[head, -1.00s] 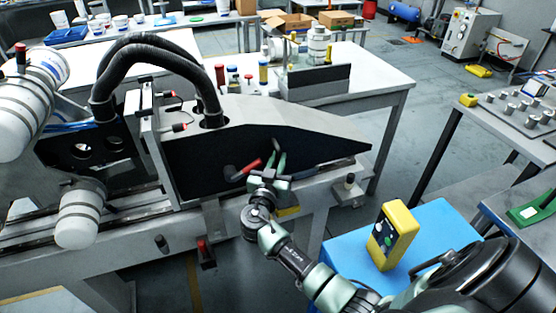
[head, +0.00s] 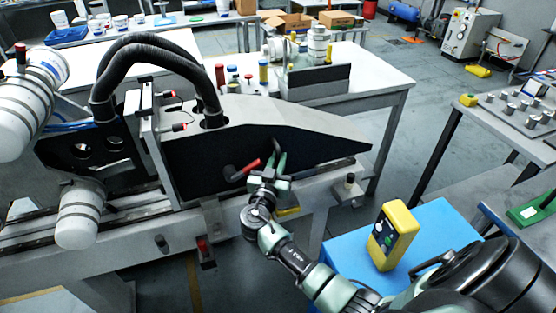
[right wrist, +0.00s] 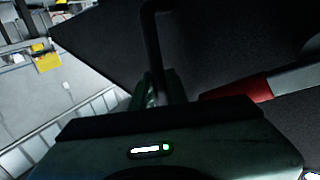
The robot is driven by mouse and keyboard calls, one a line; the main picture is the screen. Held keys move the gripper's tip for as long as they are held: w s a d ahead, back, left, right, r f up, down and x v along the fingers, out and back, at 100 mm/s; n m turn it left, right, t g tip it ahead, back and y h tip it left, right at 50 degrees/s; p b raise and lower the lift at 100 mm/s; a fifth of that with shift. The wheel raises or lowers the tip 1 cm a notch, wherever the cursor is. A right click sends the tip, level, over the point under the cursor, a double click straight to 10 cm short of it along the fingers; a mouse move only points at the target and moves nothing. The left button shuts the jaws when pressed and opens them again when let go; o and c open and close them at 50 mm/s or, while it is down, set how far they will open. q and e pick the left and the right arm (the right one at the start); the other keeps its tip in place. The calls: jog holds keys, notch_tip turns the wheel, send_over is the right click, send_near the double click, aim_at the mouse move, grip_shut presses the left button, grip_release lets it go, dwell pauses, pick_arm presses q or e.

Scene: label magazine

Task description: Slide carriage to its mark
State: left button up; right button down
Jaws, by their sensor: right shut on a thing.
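The carriage (head: 300,118) is a wedge-shaped unit with a grey top and black side face, on the rails of a long grey machine. A dark bar handle (head: 278,145) stands on its black face, and also shows in the right wrist view (right wrist: 153,45). My right gripper (head: 273,163) is shut on this handle; its fingertips are partly hidden in both views. A red-tipped lever (head: 248,169) lies just left of the gripper and shows in the right wrist view (right wrist: 236,90). I cannot make out the mark. My left gripper is not in view.
Black hoses (head: 150,50) arch onto the carriage. White cylinders (head: 78,215) are at the left. A small post (head: 349,184) stands by the rail's right end. A yellow device (head: 393,236) stands on a blue surface (head: 342,250) at the lower right.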

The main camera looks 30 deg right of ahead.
jog(key=shift+s+d+b, duration=0.2)
jog(key=shift+d+b, duration=0.45)
jog(key=shift+d, duration=0.15)
jog(key=shift+s+d+b, duration=0.2)
jog(key=shift+d+b, duration=0.4)
jog(key=shift+d, duration=0.15)
jog(key=shift+r, duration=0.15)
jog(key=b, duration=0.5)
send_near(328, 138)
jog(key=x, duration=0.5)
jog(key=shift+f, duration=0.25)
jog(key=shift+s+d+f, duration=0.1)
jog(key=shift+s+d, duration=0.05)
jog(key=shift+d, duration=0.25)
jog(key=shift+s, duration=0.1)
jog(key=shift+a, duration=0.4)
jog(key=c, duration=1.8)
grip_release()
jog(key=shift+o, duration=0.5)
jog(key=shift+a, duration=0.1)
jog(key=shift+a+r, duration=0.1)
jog(key=shift+r, duration=0.3)
